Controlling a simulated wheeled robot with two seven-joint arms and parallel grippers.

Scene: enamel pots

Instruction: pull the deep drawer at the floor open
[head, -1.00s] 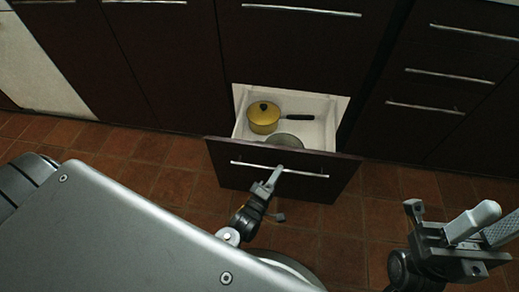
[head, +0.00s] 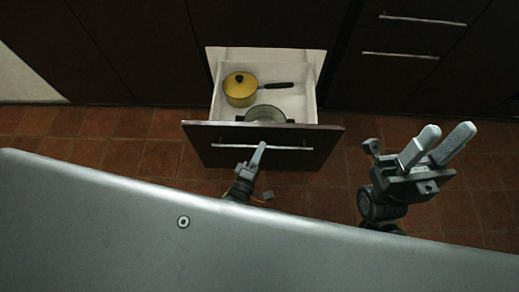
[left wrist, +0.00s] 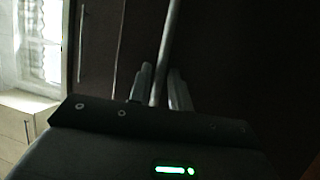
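The deep drawer (head: 225,148) at the floor stands open, its dark front well out from the cabinet and its white inside showing. Its metal bar handle (head: 290,148) runs across the front. My left gripper (head: 258,153) is at the middle of this handle. In the left wrist view the handle bar (left wrist: 170,45) passes between the two fingers of my left gripper (left wrist: 160,88), which are close on both sides of it. My right gripper (head: 446,143) is empty, its fingers apart, to the right of the drawer.
A pot with a glass lid (head: 265,114) sits nearer the drawer front. Closed drawers (head: 400,38) are at the right. The tiled floor (head: 100,140) is clear at the left.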

